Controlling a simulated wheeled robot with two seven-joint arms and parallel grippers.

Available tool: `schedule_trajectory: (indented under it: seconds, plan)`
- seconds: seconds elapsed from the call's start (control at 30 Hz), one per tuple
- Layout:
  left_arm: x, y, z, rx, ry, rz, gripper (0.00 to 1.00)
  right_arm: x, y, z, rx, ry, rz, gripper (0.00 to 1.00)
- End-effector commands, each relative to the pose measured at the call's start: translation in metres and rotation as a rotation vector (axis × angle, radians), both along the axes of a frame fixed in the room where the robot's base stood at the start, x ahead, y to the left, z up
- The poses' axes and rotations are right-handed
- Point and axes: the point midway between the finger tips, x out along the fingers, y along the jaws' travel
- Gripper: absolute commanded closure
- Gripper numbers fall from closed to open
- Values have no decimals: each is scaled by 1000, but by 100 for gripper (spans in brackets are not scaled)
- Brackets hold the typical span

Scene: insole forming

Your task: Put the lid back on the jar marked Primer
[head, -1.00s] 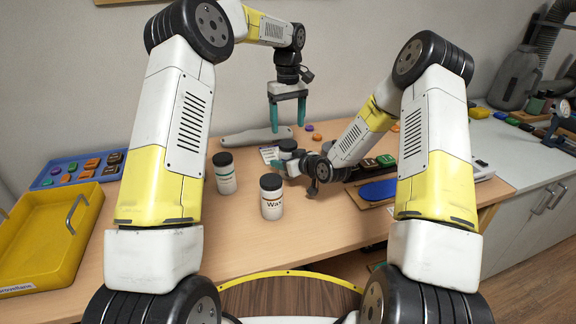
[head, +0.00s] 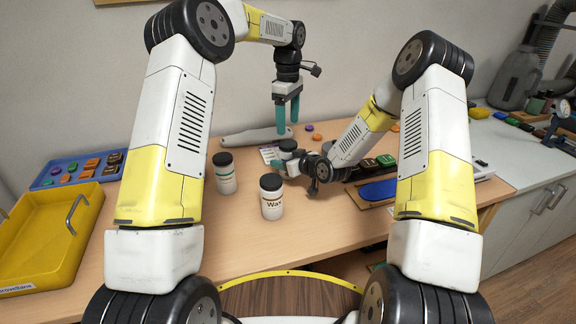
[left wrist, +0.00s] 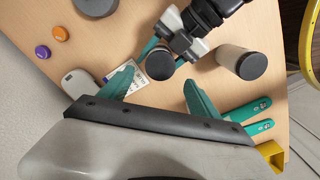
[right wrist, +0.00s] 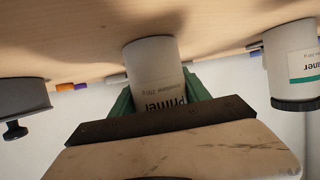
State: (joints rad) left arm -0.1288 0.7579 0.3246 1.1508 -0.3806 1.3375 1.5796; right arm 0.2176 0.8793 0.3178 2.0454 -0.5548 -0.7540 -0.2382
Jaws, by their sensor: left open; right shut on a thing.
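The jar marked Primer (right wrist: 152,65) stands upright on the table between the fingers of my right gripper (right wrist: 157,90), which is shut on its side. Its dark top (head: 288,145) looks like a black lid resting on the jar; how tightly it sits I cannot tell. In the left wrist view the same dark disc (left wrist: 160,67) lies between the spread teal fingers of my left gripper (left wrist: 160,78). My left gripper (head: 288,130) hangs open and empty above the jar, pointing down. My right gripper hides much of the jar in the head view.
A Wax jar (head: 271,207) and a green-striped jar (head: 226,183), both black-lidded, stand nearby. A yellow tray (head: 45,250) and blue tray (head: 55,186) are at left.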

Motion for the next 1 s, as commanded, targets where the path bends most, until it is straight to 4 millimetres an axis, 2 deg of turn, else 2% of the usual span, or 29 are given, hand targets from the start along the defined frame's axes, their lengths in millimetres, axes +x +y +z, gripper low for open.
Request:
schedule_trajectory:
  seconds: [0.2, 0.4, 0.8, 0.87, 1.0]
  plan:
    - [-1, 0, -36, 0, 4, -1, 28, 0, 0, 0, 0, -1, 0, 100]
    - [-1, 0, -59, 0, 2, -2, 28, 0, 0, 0, 1, -1, 0, 100]
    - [-1, 0, -66, -1, 0, -2, 28, 0, 0, 0, 1, -1, 0, 100]
    - [0, 0, -66, -1, 0, -2, 38, 0, 0, 0, 1, -1, 0, 100]
    - [0, 0, -66, -1, 0, -2, 66, 0, 0, 0, 0, -1, 0, 100]
